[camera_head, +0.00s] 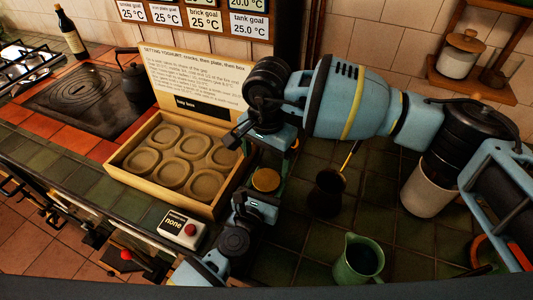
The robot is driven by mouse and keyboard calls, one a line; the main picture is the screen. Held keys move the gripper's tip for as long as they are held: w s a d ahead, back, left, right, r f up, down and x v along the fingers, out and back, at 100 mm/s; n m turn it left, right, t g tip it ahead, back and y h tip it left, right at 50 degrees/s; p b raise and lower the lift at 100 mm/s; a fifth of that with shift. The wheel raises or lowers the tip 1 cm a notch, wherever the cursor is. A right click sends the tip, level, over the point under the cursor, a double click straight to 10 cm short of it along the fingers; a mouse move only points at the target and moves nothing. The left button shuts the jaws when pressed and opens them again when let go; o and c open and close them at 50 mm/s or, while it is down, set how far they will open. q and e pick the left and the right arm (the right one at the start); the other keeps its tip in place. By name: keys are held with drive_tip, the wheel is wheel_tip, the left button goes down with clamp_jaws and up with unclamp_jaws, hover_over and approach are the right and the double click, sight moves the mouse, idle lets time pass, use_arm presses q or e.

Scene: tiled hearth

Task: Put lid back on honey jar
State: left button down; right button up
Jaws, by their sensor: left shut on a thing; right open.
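The honey jar (265,180) shows as a small round golden top on the dark green tiles, just right of the wooden box. I cannot tell whether this top is the lid or the honey itself. My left gripper (257,203) reaches in from below and is shut on the jar at its near side. My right gripper (271,155) comes from the right and points down just above and behind the golden top. It is open. Its wrist and fingers hide part of the space around the jar. No separate lid can be made out.
A wooden box (112,167) with several round moulds stands left, with a sign behind. A control box with a red button (190,229) sits in front. A dark pot with a handle (325,195), a green jug (358,260) and a white crock (425,195) stand right.

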sight(266, 179)
drive_tip(key=shift+r+n, duration=0.4)
drive_tip(key=shift+n, duration=0.8)
drive_tip(key=shift+f, duration=0.1)
drive_tip(key=shift+w+f, duration=0.1)
drive_tip(key=shift+f, duration=3.85)
drive_tip(key=c, duration=1.1)
drive_tip(key=o, duration=1.1)
drive_tip(key=shift+r, duration=0.1)
drive_tip(key=shift+r, duration=2.2)
